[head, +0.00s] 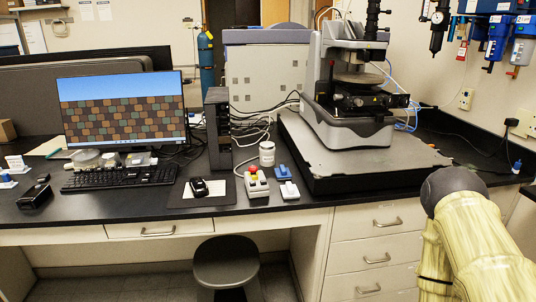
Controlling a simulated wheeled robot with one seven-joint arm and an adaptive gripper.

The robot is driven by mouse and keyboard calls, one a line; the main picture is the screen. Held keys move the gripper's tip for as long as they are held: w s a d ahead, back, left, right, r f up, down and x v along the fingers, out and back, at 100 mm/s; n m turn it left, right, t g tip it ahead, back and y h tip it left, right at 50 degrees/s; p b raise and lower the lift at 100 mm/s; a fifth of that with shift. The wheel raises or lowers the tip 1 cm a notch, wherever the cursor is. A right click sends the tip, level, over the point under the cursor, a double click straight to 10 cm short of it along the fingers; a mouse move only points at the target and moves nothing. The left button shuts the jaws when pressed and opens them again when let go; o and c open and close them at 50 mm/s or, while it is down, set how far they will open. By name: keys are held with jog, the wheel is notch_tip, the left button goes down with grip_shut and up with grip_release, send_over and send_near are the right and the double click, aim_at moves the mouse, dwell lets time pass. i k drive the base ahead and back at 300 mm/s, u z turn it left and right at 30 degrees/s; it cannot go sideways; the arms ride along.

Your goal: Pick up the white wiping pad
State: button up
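A small white block-like pad (289,191) with a small raised part on top lies on the black bench near its front edge. It looks like the white wiping pad, but its detail is too small to be sure. A similar blue piece (283,172) lies just behind it, apart from it. Part of my arm shows at the lower right, over the drawers' right side. My gripper is not in view.
A control box (257,189) with red and yellow buttons stands just left of the white pad. A white jar (267,154) stands behind. The profiler's dark base slab (355,177) is to the right. A mouse (198,187) and keyboard (120,178) lie left. A stool (226,262) stands in front.

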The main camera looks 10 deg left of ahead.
aim_at(289, 190)
jog(key=u, duration=0.45)
jog(key=k, duration=0.5)
jog(key=u, duration=1.45)
jog(key=i, duration=0.85)
jog(key=z, duration=0.8)
jog(key=i, duration=0.5)
jog(key=z, duration=0.55)
